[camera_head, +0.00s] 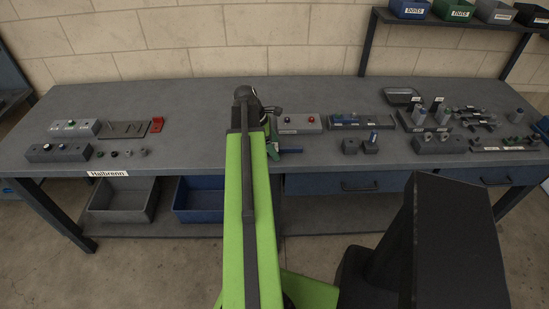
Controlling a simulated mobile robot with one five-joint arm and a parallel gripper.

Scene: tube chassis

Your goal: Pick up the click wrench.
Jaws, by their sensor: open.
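My arm reaches forward over the middle of the grey workbench (210,100). My gripper (274,110) is at its far end, small and mostly hidden behind the arm, with open jaws. A thin dark bar with a blue part (290,151) shows just right of the arm near the bench's front edge. It may be the click wrench, but most of it is hidden and I cannot tell for sure. I see nothing held in the jaws. Whether the gripper touches the bar cannot be told.
Left on the bench are a button box (74,128), a dark plate (123,129) and a red part (157,124). Grey (120,203) and blue (199,205) bins sit underneath.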

